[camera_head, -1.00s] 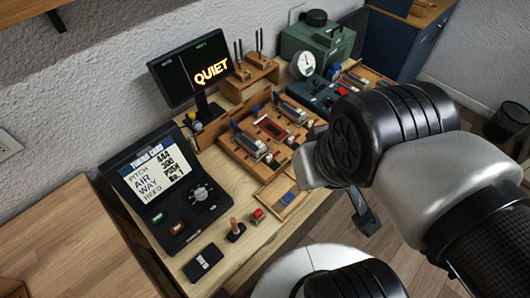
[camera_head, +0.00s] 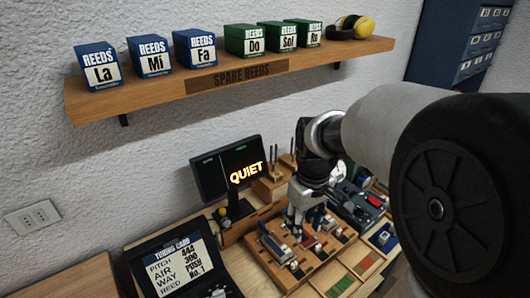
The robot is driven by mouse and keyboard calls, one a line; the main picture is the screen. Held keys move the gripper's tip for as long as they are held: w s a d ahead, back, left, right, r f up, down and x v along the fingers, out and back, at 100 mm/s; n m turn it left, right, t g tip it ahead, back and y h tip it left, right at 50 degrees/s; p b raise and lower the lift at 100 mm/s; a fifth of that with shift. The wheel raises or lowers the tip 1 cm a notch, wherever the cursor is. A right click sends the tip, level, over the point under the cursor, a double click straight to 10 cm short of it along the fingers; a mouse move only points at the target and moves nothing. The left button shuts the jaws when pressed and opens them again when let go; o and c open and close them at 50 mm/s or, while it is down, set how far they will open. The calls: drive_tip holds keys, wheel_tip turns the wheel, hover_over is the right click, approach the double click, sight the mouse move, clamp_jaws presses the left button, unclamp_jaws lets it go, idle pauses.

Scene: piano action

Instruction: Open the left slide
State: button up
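The wooden board (camera_head: 275,273) with the slides stands on the bench below the monitor. The left slide (camera_head: 274,245) is a small grey metal piece with a blue part at its left end, on the near left of the board. My gripper (camera_head: 295,229) points down over the board, just right of the left slide. It hides part of the board and the parts behind it. Whether it touches anything is too small to see. Its fingers are too small and overlapped to show open or shut.
A monitor (camera_head: 228,168) reading QUIET stands behind left. A tuning card case (camera_head: 178,262) stands at the front left. A shelf (camera_head: 240,77) of reed boxes hangs above. A tray (camera_head: 362,259) with coloured strips lies right of the board. My arm blocks the right side.

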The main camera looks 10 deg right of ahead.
drive_tip(key=n+g, duration=0.1)
hover_over(294, 263)
wheel_tip(294, 263, down, 5)
wheel_tip(294, 263, down, 18)
drive_tip(key=b, duration=0.4)
drive_tip(key=shift+r+b, duration=0.2)
drive_tip(key=shift+b, duration=0.1)
drive_tip(key=shift+c, duration=0.4)
clamp_jaws()
